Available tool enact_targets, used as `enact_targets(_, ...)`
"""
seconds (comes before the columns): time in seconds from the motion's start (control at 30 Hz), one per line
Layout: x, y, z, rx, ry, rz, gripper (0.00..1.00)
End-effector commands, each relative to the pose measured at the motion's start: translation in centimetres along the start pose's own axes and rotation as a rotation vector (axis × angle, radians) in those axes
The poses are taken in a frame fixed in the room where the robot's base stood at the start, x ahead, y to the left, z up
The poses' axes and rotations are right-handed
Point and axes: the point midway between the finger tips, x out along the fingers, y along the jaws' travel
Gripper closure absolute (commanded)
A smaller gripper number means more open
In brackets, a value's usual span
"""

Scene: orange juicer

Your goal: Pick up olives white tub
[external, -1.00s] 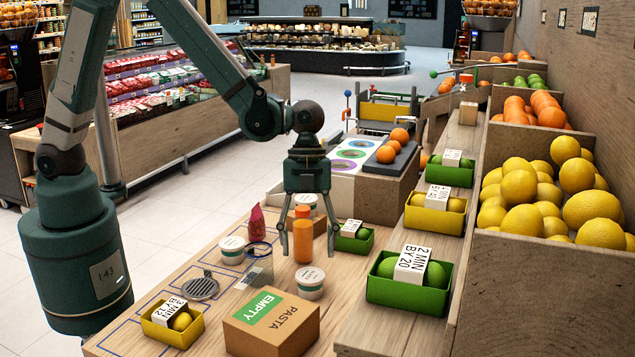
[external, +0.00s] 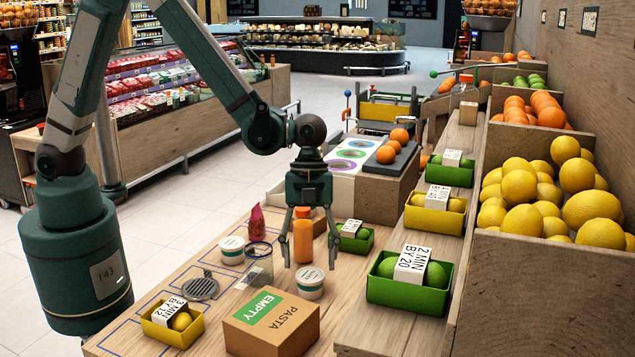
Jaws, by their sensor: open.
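A white tub (external: 310,284) with a printed lid stands on the wooden counter behind the pasta box. Another white tub (external: 232,251) stands further left. Their lid print is too small to read, so I cannot tell which one holds olives. My gripper (external: 309,262) is open and points down, empty, with its fingertips just above the nearer tub and to either side of it in the picture. An orange bottle (external: 303,240) shows between the fingers, seemingly behind them.
The pasta box (external: 271,322) stands in front of the nearer tub. A clear jug (external: 259,265), a pink bottle (external: 257,222) and a green crate (external: 357,243) stand around it. A yellow crate (external: 172,326) is at the front left.

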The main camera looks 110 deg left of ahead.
Motion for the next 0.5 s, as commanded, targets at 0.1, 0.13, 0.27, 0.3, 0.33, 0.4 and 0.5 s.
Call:
enact_targets(0.1,0.04,0.02,0.00,0.000,0.000,0.000,0.43)
enact_targets(0.13,0.04,0.02,0.01,0.000,0.000,0.000,0.43)
enact_targets(0.27,0.03,0.02,0.01,0.000,0.000,0.000,0.43)
enact_targets(0.3,0.05,0.02,0.01,0.000,0.000,0.000,0.43)
enact_targets(0.33,0.08,0.02,0.02,0.000,0.000,0.000,0.43)
enact_targets(0.4,0.23,0.01,0.03,0.000,0.000,0.000,0.43)
enact_targets(0.5,0.69,-0.01,0.06,0.000,0.000,0.000,0.43)
